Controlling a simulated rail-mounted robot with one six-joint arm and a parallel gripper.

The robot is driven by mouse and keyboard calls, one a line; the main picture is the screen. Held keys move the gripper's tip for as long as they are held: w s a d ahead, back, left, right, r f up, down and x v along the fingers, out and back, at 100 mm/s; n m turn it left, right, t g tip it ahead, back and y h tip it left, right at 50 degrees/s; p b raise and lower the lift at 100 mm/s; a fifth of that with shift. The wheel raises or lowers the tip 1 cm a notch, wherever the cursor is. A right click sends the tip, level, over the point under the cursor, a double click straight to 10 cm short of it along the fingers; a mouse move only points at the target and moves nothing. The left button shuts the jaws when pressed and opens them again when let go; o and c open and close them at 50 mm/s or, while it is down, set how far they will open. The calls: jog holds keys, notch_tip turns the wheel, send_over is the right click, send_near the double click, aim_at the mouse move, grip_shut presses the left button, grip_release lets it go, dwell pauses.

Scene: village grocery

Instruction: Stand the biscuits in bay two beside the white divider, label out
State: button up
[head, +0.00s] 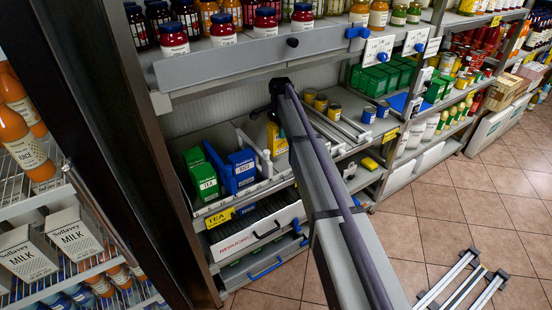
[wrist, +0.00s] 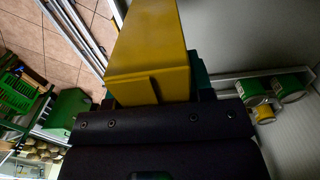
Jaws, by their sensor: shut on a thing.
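The biscuits are a yellow box (head: 277,139), seen upright just right of the white divider (head: 254,148) on the middle shelf. In the wrist view the yellow box (wrist: 150,55) fills the top centre, with plain faces showing. My gripper (head: 273,115) is over the box's top and is shut on it; its dark fingers (wrist: 155,125) cross the wrist view. My arm hides part of the box's right side. I cannot tell whether its base touches the shelf, nor read its label.
Left of the white divider stand blue rice (head: 241,165), a blue divider (head: 219,168) and green tea (head: 203,179). Rails (head: 330,126) and several yellow tins (head: 320,103) lie to the right. An upper shelf of jars has a grey front edge (head: 250,62) overhead.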

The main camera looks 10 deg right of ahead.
aim_at(280, 144)
notch_tip(280, 144, down, 7)
jog(key=b, duration=0.5)
jog(key=shift+f, duration=0.15)
jog(key=shift+r, duration=0.3)
jog(key=shift+c, duration=0.4)
jog(key=shift+f, duration=0.35)
jog(key=o, duration=1.1)
jog(key=shift+r, duration=0.15)
